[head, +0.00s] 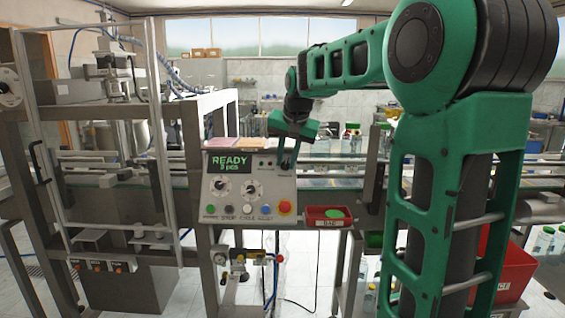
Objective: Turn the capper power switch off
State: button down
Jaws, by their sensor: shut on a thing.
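The capper control panel (236,202) is a grey box with a lit display (228,164) reading "READY" and "3 pcs" in green. Two round dials sit below the display, and a row of small buttons ends in a red button (285,207) at right. My gripper (287,168) points down at the panel's upper right, its fingers shut at the panel face. It seems to be shut on the power switch, which the fingers hide, so I cannot tell the switch's position.
A red tray (313,224) with a green cap in it sits just right of the panel. A conveyor (335,178) runs behind. A metal guard frame (160,130) stands at left. My arm covers much of the right side, with a red bin (517,262) beyond it.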

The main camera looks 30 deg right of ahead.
jog(key=n, duration=0.1)
jog(key=a+n+g+h, duration=0.1)
jog(key=n, duration=0.1)
jog(key=w+n+h, duration=0.1)
jog(key=n, duration=0.1)
jog(key=shift+a+r+g, duration=0.15)
jog(key=shift+g, duration=0.15)
jog(key=shift+a+n+g+h, duration=0.1)
jog(key=shift+n+g+h, duration=0.2)
jog(key=shift+n+h, duration=0.65)
jog(key=shift+n, duration=0.25)
jog(key=shift+s+f, duration=0.15)
jog(key=shift+f, duration=0.1)
jog(key=c, duration=1.8)
grip_release()
jog(key=shift+c, duration=0.2)
jog(key=shift+r, duration=0.1)
jog(key=v, duration=1)
jog(key=shift+r, duration=0.25)
